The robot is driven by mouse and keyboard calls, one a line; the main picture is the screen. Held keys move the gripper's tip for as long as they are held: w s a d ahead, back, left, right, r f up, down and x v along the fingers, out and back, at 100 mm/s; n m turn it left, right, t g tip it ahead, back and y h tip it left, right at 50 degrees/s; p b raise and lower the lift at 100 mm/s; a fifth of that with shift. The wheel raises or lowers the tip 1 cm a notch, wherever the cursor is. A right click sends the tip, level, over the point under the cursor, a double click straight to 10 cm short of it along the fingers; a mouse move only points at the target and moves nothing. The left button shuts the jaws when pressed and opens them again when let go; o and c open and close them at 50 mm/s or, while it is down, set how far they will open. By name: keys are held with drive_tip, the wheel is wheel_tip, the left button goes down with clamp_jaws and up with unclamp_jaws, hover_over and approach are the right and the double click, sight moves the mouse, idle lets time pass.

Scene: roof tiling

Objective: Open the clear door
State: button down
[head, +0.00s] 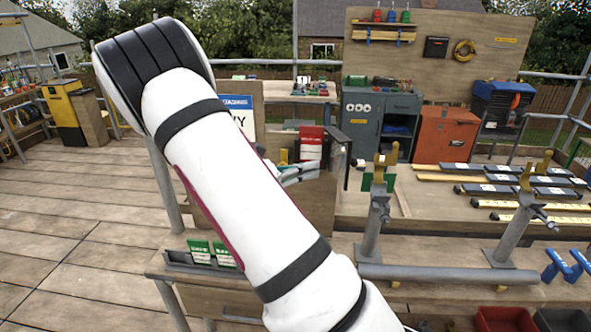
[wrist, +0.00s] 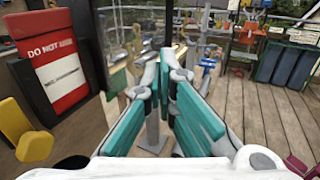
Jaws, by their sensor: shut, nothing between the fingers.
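I cannot make out the clear door for certain in either view. My gripper (wrist: 165,75) has teal finger pads and is shut with nothing between them. In the head view my gripper (head: 298,174) is partly hidden behind my white arm, in front of a wooden panel. A red and white sign reading "DO NOT" (wrist: 55,65) stands to the left of the fingers in the wrist view, apart from them. It also shows in the head view (head: 311,143), just above my gripper. A yellow knob (wrist: 12,122) is at the wrist view's left edge.
A workbench (head: 440,258) with a metal rail and upright clamps (head: 376,215) is at the right. Behind it are a grey cabinet (head: 362,128) and an orange cabinet (head: 444,133). Open wooden decking (head: 60,225) lies at the left. Bins (wrist: 285,65) stand far right in the wrist view.

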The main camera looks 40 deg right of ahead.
sight(346, 164)
drive_tip(key=p+x, duration=0.1)
drive_tip(key=x, duration=0.5)
drive_tip(key=shift+s+r, duration=0.1)
drive_tip(key=shift+s+d+p, duration=0.15)
drive_tip(key=shift+d+p, duration=0.2)
drive_tip(key=shift+d, duration=0.2)
drive_tip(key=shift+s+d+p, duration=0.55)
drive_tip(key=shift+s+d, duration=0.35)
drive_tip(key=shift+d, duration=0.15)
drive_tip(key=shift+w, duration=0.15)
drive_tip(key=shift+a, duration=0.1)
